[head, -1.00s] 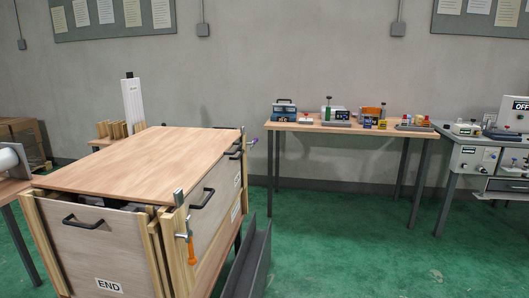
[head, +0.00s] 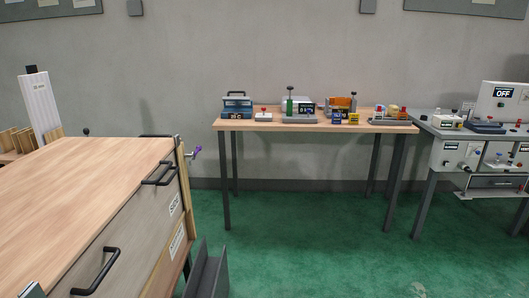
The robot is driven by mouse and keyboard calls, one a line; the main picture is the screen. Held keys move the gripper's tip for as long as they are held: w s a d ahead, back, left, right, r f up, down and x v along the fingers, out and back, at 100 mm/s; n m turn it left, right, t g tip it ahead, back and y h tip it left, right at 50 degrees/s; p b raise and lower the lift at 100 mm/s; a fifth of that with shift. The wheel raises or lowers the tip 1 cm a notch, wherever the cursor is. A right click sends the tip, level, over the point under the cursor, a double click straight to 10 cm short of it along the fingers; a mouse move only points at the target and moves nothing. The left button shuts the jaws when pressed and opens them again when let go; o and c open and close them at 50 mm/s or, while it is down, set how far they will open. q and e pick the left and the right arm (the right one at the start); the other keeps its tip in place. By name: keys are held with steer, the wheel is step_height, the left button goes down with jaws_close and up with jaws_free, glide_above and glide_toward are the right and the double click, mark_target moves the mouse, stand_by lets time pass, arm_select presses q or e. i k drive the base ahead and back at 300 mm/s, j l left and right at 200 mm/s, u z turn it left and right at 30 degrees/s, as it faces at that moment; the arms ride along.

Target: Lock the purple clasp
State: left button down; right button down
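The purple clasp (head: 197,150) is small in the head view. It sits on the far right corner post of the large wooden crate (head: 85,170), sticking out to the right. It looks tilted, and I cannot tell whether it is locked or unlocked. Neither of my grippers is in view.
The crate fills the lower left, with black handles (head: 97,272) on its right side. A dark grey channel (head: 208,272) stands on the floor beside it. A wooden table (head: 300,125) with several devices stands at the back wall. A grey machine bench (head: 480,150) is at right. Green floor (head: 320,245) is open between.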

mark_target(199, 148)
steer(key=i+u, duration=0.1)
steer(key=i, duration=0.85)
steer(key=i+l, duration=0.2)
steer(key=i, duration=0.75)
steer(key=i+l+u, duration=0.1)
steer(key=i+u, duration=0.3)
steer(key=i+l+u, duration=0.45)
steer(key=i, duration=0.15)
steer(key=i+l+u, duration=0.4)
steer(key=i+j, duration=0.05)
